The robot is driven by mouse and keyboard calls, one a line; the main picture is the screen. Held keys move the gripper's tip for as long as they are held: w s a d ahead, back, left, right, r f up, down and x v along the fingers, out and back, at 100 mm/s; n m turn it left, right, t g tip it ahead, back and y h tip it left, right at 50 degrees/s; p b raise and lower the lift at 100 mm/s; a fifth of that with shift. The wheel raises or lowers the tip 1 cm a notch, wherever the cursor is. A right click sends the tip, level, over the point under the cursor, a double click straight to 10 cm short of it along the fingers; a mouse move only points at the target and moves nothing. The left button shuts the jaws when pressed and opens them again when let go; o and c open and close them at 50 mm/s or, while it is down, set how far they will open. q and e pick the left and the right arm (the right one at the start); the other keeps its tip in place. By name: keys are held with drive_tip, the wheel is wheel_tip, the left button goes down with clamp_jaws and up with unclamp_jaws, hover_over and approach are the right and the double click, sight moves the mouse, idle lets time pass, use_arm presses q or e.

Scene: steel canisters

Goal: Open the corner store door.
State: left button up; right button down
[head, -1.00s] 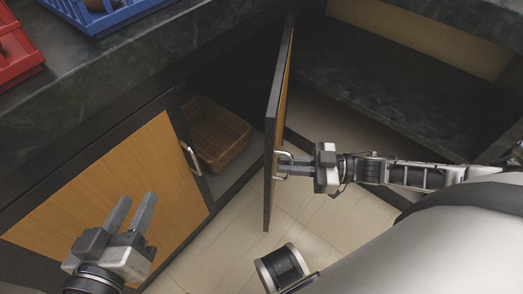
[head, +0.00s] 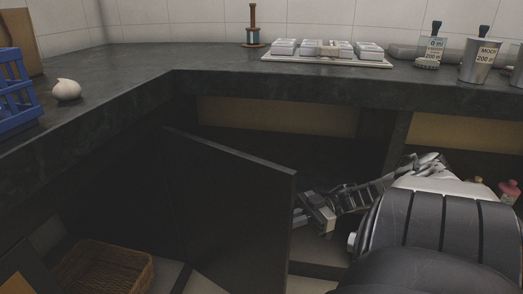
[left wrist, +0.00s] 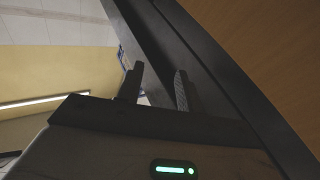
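The corner store door (head: 228,205) stands swung out from under the counter, its dark broad face showing in the head view. My right gripper (head: 302,213) is at the door's right edge, on its far side. The door partly hides its fingertips and the handle; a second ago these fingers were around the handle, and the gripper still sits there. My left gripper is outside the head view. In the left wrist view, its two fingers (left wrist: 156,88) are apart with nothing between them, near a dark-edged wooden panel (left wrist: 265,45).
A wicker basket (head: 103,270) sits in the open cabinet at lower left. On the dark counter (head: 215,62) are a blue rack (head: 15,95), a garlic bulb (head: 66,90), a tray of light blocks (head: 327,61) and steel canisters (head: 481,60). The counter edge overhangs the door.

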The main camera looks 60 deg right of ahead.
use_arm(q)
drive_tip(key=shift+a+r, duration=0.15)
drive_tip(key=shift+a, duration=0.2)
use_arm(e)
drive_tip(key=shift+d, duration=0.5)
drive_tip(key=shift+f, duration=0.1)
